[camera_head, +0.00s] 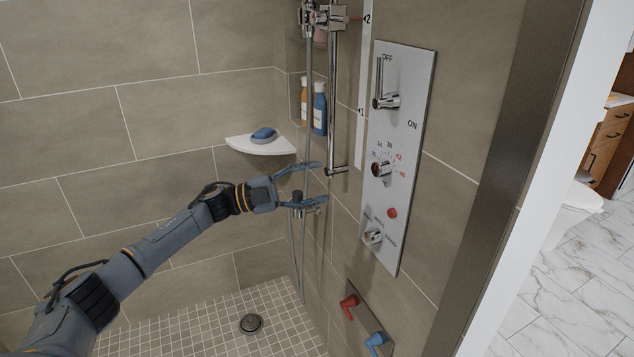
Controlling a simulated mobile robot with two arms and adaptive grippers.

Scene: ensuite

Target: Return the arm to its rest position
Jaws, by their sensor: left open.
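My left arm comes in from the lower left and reaches across the shower. My left gripper (312,184) is open, its two fingers spread and pointing right toward the wall. It is in front of the shower hose and a small chrome fitting (297,203), below and left of the end of the riser rail (338,110). I see nothing held between the fingers. Whether a finger touches the hose or fitting, I cannot tell. My right gripper is not in view.
A steel control panel (407,130) with a lever and knobs is right of the gripper. A corner shelf (275,147) holds a blue item (263,134). Two bottles (319,112) stand in the niche. Red (348,307) and blue (377,342) handles sit low. Free air lies above the tiled floor (200,325).

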